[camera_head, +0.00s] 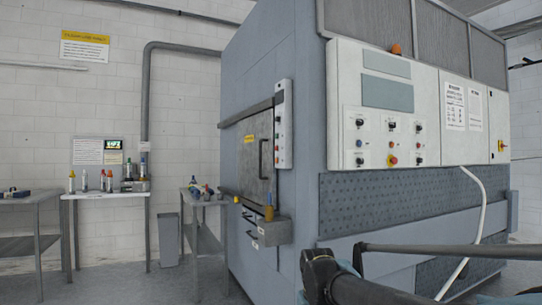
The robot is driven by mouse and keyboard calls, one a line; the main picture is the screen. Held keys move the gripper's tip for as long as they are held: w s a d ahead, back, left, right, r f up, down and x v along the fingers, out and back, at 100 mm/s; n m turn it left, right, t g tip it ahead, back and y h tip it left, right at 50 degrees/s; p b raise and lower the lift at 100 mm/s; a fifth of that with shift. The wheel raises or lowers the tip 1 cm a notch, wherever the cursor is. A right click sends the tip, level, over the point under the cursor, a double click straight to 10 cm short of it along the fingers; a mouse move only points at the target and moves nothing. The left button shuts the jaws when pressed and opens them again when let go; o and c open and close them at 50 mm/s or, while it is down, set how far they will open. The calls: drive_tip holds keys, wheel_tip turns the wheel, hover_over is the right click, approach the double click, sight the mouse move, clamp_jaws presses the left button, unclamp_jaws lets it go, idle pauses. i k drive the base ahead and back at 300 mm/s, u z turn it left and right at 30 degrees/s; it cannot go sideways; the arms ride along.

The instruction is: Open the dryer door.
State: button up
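The large blue-grey machine (305,150) fills the middle and right of the view. On its left face is a grey metal door (240,170) with a small yellow label. I take this for the dryer door, and it looks shut. A dark vertical handle (263,158) stands near the door's right edge. Dark parts that look like my arm show at the bottom right, in front of the machine and well apart from the door. No gripper fingers show.
A ledge (268,232) with a small bottle juts out below the door. A metal table (205,202) with small items stands left of it, close to the machine. A second table (105,195) holds bottles. A control panel (385,110) faces me.

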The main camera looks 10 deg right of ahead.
sight(256, 168)
drive_tip(key=i, duration=1.1)
drive_tip(key=u, duration=0.75)
drive_tip(key=i, duration=0.55)
drive_tip(key=u, duration=0.35)
